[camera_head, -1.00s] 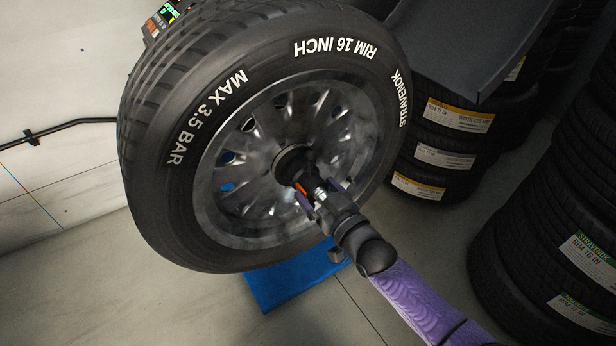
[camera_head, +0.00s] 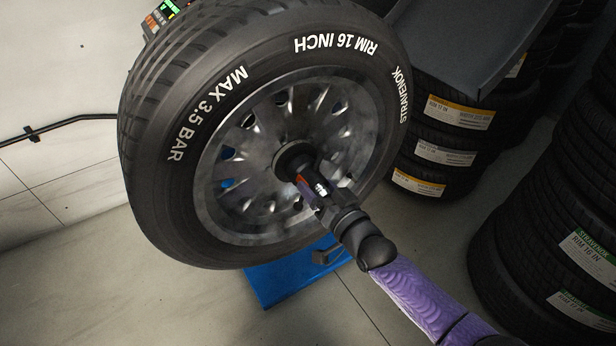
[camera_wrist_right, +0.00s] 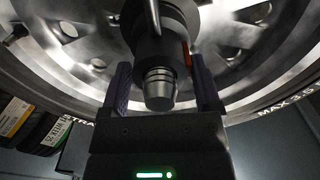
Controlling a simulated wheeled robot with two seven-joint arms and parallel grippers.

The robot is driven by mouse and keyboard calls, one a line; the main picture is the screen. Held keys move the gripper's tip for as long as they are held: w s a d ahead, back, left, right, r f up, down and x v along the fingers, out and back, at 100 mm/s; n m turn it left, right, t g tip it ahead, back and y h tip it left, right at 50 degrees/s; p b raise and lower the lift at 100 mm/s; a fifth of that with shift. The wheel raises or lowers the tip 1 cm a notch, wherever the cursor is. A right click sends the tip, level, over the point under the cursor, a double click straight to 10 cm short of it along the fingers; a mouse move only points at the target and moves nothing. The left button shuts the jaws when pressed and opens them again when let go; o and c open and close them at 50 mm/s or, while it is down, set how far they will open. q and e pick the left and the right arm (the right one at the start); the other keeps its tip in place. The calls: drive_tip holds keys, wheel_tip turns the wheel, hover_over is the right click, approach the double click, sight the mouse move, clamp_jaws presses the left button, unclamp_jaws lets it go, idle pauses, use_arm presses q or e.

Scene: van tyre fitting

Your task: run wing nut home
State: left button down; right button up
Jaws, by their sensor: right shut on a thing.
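The wing nut (camera_wrist_right: 160,40), a dark round body with an orange mark on its side, sits on the shaft at the wheel's centre. The shaft's ribbed metal end (camera_wrist_right: 158,90) sticks out of it toward my wrist. My right gripper (camera_head: 312,186) reaches the hub from the lower right and is shut on the wing nut. In the right wrist view its two purple fingers (camera_wrist_right: 160,85) stand on either side of the nut and shaft end. The wheel (camera_head: 240,150) has a black tyre and a grey spoked rim. Whether the nut touches the rim is hidden. My left gripper is not in view.
Stacked tyres (camera_head: 445,125) with labels stand behind the wheel at the right, and another stack (camera_head: 535,250) is nearer. A dark panel (camera_head: 470,35) hangs at the upper right. A blue base (camera_head: 285,278) lies below the wheel. The floor at lower left is clear.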

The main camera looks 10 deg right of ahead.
drive_tip(key=m, duration=0.3)
drive_tip(key=m+b, duration=0.1)
drive_tip(key=m, duration=0.5)
drive_tip(key=shift+f+b, duration=0.3)
drive_tip(key=shift+b, duration=0.05)
drive_tip(key=m, duration=0.3)
drive_tip(key=shift+r+b, duration=0.1)
drive_tip(key=shift+b, duration=0.2)
drive_tip(key=shift+r+m, duration=0.15)
drive_tip(key=shift+m, duration=0.35)
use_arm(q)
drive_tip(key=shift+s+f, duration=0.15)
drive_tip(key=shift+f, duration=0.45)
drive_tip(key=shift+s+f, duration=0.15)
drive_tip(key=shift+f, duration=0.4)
use_arm(e)
drive_tip(key=o, duration=1.1)
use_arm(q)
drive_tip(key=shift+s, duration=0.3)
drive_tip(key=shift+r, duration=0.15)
use_arm(e)
drive_tip(key=shift+r, duration=0.1)
